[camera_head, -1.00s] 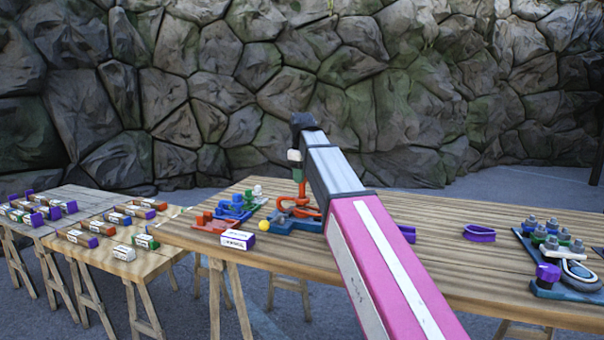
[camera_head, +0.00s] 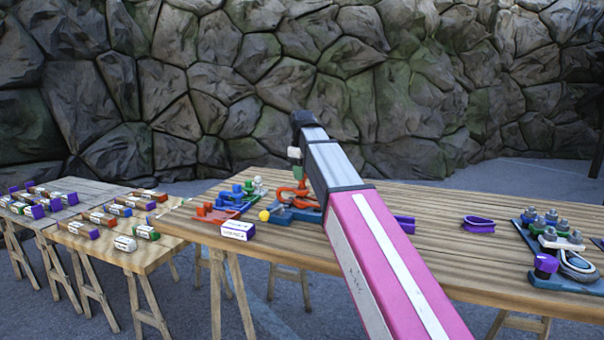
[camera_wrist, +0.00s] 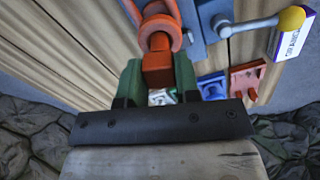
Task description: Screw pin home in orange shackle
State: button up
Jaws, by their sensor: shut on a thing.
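The orange shackle (camera_head: 283,196) sits on a blue fixture (camera_head: 306,215) on the long wooden table in the head view. In the wrist view its orange rounded part (camera_wrist: 172,38) is at the top. An orange block-shaped pin head (camera_wrist: 157,68) lies just below it in the picture, between the green fingers. My gripper (camera_wrist: 158,75) is shut on this pin; in the head view my gripper (camera_head: 296,160) is above the shackle, partly hidden by my arm. I cannot see the threads or how deep the pin sits.
A yellow ball end (camera_head: 264,215) and a white-and-purple box (camera_head: 238,230) are beside the fixture. Red (camera_head: 213,216) and blue parts stand left. A purple band (camera_head: 479,224) and a fixture with several bolts (camera_head: 556,240) are right. The table between is mostly clear.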

jog(key=shift+f, duration=0.95)
dwell(0.7)
jog(key=shift+o, duration=1.1)
jog(key=shift+c, duration=1.1)
jog(key=shift+m, duration=0.3)
